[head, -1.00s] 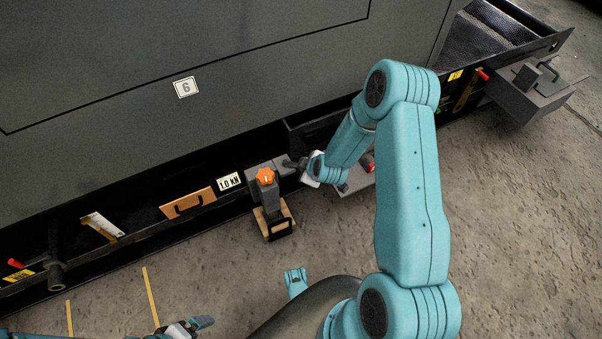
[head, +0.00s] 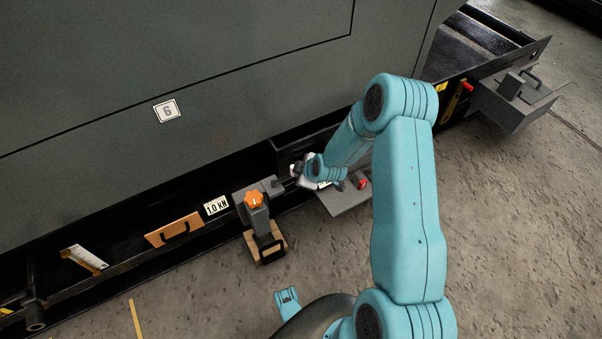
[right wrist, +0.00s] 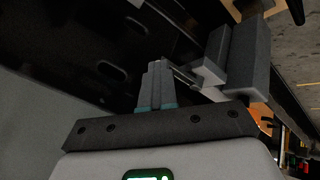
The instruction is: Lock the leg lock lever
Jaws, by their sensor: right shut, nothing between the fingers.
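A grey clamp-like unit (head: 262,190) with an orange knob (head: 254,199) stands at the rail in the head view. A red-tipped part (head: 362,184) sits on a grey plate (head: 340,200) to its right, partly behind my right arm. I cannot tell which part is the leg lock lever. My right gripper (head: 294,174) is shut and empty, just right of the grey unit. In the right wrist view its closed fingers (right wrist: 156,84) point at the dark rail, left of grey blocks (right wrist: 247,62); contact is unclear.
The large grey enclosure wall (head: 200,70) rises behind the rail. A wooden block with a handle (head: 173,230) and a 1.0 kN label (head: 216,205) are on the rail. A grey box (head: 515,95) stands at the far right. The concrete floor (head: 520,230) is clear at right.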

